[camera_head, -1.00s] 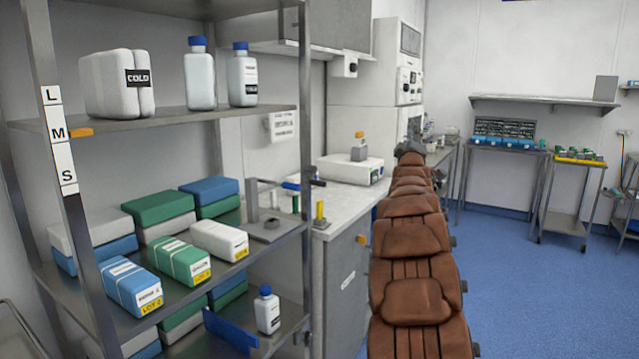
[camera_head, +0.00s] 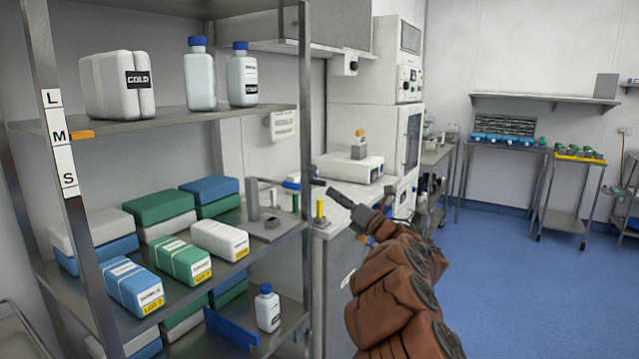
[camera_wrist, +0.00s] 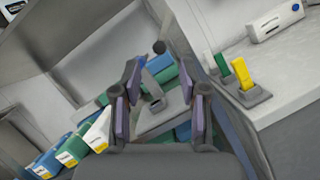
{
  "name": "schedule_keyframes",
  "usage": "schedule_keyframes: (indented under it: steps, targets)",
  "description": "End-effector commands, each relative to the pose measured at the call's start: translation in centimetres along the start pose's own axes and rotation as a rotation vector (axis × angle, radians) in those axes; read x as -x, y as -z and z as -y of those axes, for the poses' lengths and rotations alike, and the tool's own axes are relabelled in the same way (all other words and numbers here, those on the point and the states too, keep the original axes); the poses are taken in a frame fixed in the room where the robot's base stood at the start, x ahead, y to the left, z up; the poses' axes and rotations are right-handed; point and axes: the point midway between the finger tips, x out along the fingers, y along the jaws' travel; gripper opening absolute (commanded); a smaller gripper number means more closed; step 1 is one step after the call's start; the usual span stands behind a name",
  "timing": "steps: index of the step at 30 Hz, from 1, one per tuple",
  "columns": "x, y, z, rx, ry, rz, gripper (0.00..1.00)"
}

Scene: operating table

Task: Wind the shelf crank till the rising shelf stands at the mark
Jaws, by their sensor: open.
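The shelf crank (camera_head: 270,222) stands on a grey plate at the right end of the rack's middle shelf. Its arm reaches right to a blue section (camera_head: 291,185) and a dark knob. The upper shelf (camera_head: 200,116) carries an orange pointer (camera_head: 81,134) beside the M label (camera_head: 57,136); L is above and S below. My gripper (camera_head: 334,194) is just right of the crank handle. In the wrist view my gripper (camera_wrist: 165,95) is open, with the grey crank plate (camera_wrist: 172,112) visible between its fingers and the dark knob (camera_wrist: 159,47) beyond them. No contact can be made out.
A white cold box (camera_head: 105,95) and two bottles stand on the upper shelf. Wrapped packs (camera_head: 180,262) fill the middle shelf. A counter (camera_head: 345,195) with yellow, green and white upright handles lies right of the crank. Open blue floor (camera_head: 500,280) is at right.

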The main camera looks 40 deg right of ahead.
Motion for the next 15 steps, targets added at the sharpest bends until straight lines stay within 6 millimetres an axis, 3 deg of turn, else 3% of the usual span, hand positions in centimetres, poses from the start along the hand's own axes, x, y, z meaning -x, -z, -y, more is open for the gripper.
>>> schedule_keyframes:
  steps: [15]
  targets:
    - [-5.2,-0.2,-0.1,0.0,-0.002,0.003,0.43]
